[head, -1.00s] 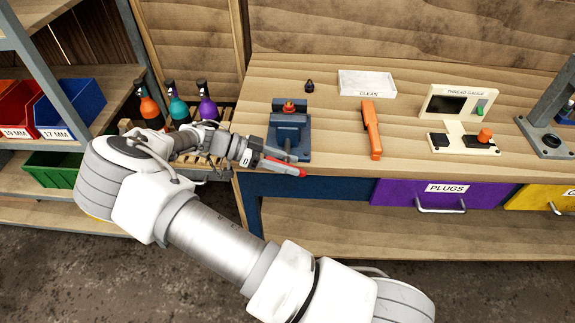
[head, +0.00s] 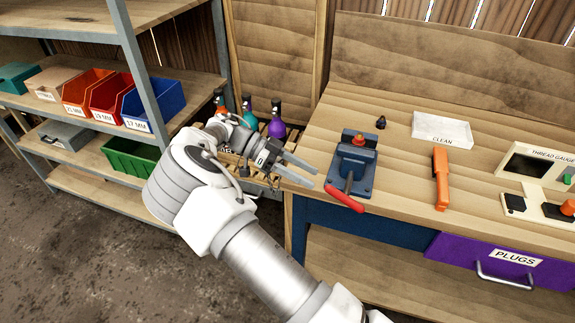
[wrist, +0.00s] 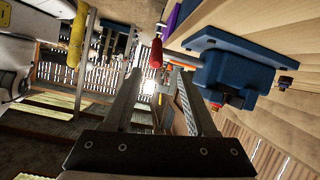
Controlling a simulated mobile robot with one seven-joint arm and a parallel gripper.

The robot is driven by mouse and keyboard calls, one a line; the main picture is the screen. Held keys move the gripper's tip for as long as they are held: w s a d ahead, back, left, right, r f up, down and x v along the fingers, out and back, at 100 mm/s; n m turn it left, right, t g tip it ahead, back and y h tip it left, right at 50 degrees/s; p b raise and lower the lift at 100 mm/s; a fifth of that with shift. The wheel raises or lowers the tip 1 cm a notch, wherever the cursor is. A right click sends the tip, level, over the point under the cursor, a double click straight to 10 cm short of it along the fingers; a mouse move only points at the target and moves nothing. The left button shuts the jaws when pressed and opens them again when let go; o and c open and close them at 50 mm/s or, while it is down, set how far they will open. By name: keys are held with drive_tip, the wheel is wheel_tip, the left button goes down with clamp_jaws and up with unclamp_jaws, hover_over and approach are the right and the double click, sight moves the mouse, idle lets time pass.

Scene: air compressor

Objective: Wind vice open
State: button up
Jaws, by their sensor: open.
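The blue vice (head: 362,163) stands at the left front edge of the wooden bench, with an orange-red piece (head: 358,140) at its top. Its red handle (head: 344,197) sticks out at the front, past the bench edge. My gripper (head: 314,177) is open and empty, just left of the vice and handle. In the wrist view the red handle (wrist: 156,54) appears ahead, near the line between my fingertips (wrist: 158,80). The vice body (wrist: 235,72) is to the right there. No contact with the handle is visible.
On the bench are a small dark piece (head: 380,122), a white CLEAN tray (head: 443,130), an orange tool (head: 440,177) and a thread gauge (head: 540,165). Spray bottles (head: 277,120) stand behind my arm. Shelves with bins (head: 153,106) are at the left.

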drive_tip(key=shift+v, duration=2.65)
